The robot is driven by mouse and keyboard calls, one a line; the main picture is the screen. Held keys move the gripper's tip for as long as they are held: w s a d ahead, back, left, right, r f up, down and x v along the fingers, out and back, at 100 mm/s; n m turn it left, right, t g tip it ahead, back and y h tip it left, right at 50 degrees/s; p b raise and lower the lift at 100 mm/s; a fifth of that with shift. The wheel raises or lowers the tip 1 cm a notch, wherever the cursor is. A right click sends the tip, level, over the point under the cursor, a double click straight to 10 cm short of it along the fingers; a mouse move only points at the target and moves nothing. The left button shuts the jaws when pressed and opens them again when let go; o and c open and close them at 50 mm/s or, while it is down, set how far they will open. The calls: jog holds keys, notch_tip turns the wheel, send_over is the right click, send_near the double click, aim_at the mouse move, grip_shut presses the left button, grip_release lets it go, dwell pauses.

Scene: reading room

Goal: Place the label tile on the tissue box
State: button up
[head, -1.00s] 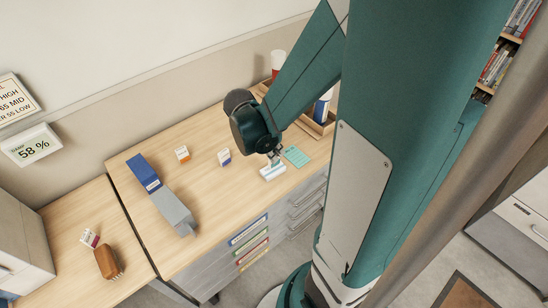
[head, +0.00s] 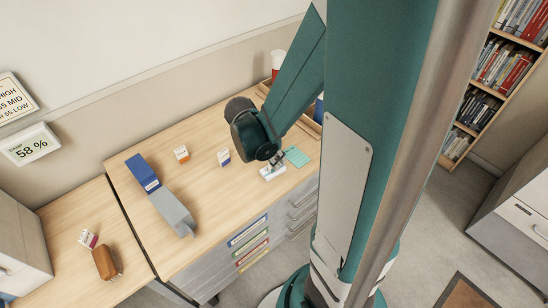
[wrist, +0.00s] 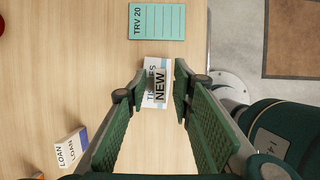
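The tissue box (head: 272,173) is a small white box on the wooden desktop, below my gripper. It also shows in the wrist view (wrist: 149,66), partly covered. The label tile (wrist: 160,88), a small greyish piece reading "NEW", lies over the top of the tissue box and appears to rest on it. My gripper (wrist: 158,88) is just above, with one finger on each side of the tile and box. The fingers look apart, with visible gaps to the tile. In the head view my gripper (head: 270,162) hides part of the box's far side.
A green "TRV 20" card (head: 297,157) lies beside the box. A "LOAN" block (wrist: 70,148) and an orange-marked block (head: 182,153) stand to the left.

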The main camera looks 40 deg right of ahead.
jog(key=shift+r, duration=0.1)
dwell(0.3)
jog(key=p+v, duration=0.3)
jog(key=v, duration=0.9)
dwell(0.3)
jog(key=shift+a+r, duration=0.1)
dwell(0.6)
jog(key=s+a+r+m+t+y, duration=0.4)
jog(key=a+r+m+t, duration=0.3)
jog(key=a+r+m, duration=0.6)
jog(key=a+m, duration=0.3)
jog(key=m, duration=0.2)
jog(key=shift+s+a+r, duration=0.15)
jog(key=shift+r, duration=0.1)
